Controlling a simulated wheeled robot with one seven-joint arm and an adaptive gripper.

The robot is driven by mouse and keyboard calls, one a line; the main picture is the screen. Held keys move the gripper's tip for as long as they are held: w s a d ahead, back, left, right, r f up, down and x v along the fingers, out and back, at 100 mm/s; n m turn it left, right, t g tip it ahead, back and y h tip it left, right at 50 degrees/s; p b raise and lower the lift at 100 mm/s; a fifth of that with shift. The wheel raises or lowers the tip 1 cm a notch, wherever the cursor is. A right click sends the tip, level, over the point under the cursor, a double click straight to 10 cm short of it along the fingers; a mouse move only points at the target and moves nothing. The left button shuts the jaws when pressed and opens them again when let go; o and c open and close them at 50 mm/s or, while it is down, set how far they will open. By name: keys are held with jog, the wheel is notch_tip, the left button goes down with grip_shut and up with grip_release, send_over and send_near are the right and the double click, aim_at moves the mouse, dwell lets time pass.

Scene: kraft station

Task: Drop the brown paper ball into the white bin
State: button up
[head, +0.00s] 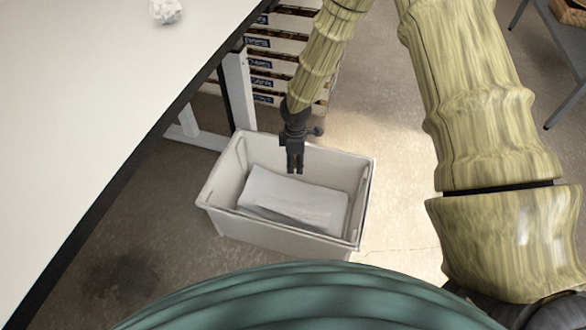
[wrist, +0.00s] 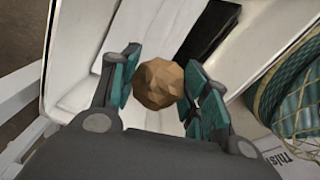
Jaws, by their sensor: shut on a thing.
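The brown paper ball (wrist: 158,84) is a crumpled, faceted ball held between the two teal-padded fingers of my gripper (wrist: 160,88) in the wrist view. In the head view my gripper (head: 295,168) points down over the white bin (head: 225,178), and the ball cannot be made out there. The bin stands on the floor, open at the top. Its white wall also shows in the wrist view (wrist: 70,60), below the fingers. A white folded item (head: 290,195) lies inside the bin.
A white table (head: 90,110) with a dark edge fills the left. A crumpled white paper ball (head: 165,10) lies on it. A rack of labelled boxes (head: 275,65) stands behind the bin. Floor to the right of the bin is clear near a dark-legged table (head: 560,40).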

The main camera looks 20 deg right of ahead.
aim_at(295, 165)
jog(key=f, duration=0.1)
jog(key=f+n+b, duration=0.1)
jog(key=f, duration=0.1)
jog(key=shift+w+f, duration=0.2)
jog(key=shift+w, duration=0.2)
notch_tip(295, 165, down, 6)
jog(key=b, duration=0.6)
jog(key=shift+r, duration=0.1)
jog(key=o, duration=0.8)
notch_tip(295, 165, up, 12)
jog(key=shift+r, duration=0.1)
